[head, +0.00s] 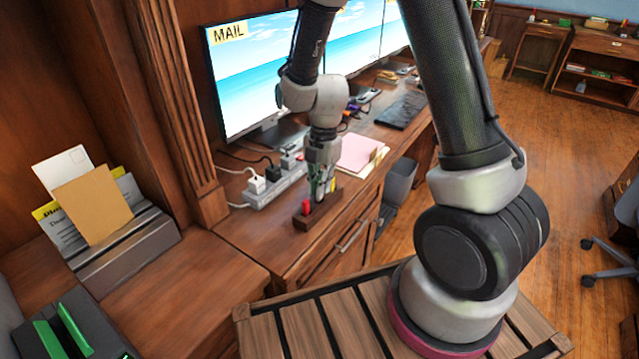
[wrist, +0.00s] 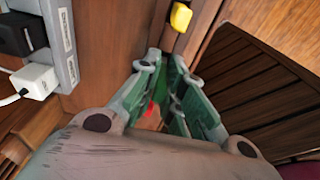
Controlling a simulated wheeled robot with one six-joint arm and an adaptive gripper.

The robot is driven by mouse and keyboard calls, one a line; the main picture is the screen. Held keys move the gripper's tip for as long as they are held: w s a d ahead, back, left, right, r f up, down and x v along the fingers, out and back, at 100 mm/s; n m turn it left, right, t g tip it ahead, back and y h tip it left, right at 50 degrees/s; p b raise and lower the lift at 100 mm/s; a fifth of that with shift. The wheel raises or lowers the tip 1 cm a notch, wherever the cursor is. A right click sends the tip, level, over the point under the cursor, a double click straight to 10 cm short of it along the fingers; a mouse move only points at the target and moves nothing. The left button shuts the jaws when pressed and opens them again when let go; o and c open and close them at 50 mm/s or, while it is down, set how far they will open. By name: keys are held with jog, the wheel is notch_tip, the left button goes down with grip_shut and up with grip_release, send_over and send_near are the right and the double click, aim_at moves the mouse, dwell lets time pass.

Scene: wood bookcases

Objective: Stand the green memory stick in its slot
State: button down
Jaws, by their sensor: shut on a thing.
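The memory stick holder is a low dark wood block (head: 340,201) on the desk, near its front edge. A red stick (head: 306,208) stands at its near end; a bit of red also shows between my fingers in the wrist view (wrist: 149,109). A yellow stick (wrist: 181,17) stands at the other end in the wrist view. My gripper (head: 322,192) points down over the middle of the block, shut on the green memory stick. Green shows between the fingertips, but the fingers hide most of the stick. Whether its lower end is in a slot cannot be told.
A white power strip (head: 272,188) with plugs lies left of the block. Pink papers (head: 358,153) lie behind it, and a monitor (head: 245,75) and keyboard (head: 401,110) stand farther back. A letter rack (head: 130,247) is at the left.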

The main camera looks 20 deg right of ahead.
jog(key=shift+f, duration=1.2)
jog(key=c, duration=1.5)
grip_release()
jog(key=shift+o, duration=0.2)
notch_tip(320, 180, up, 12)
jog(key=d, duration=0.1)
jog(key=shift+w, duration=0.45)
jog(key=shift+d, duration=0.1)
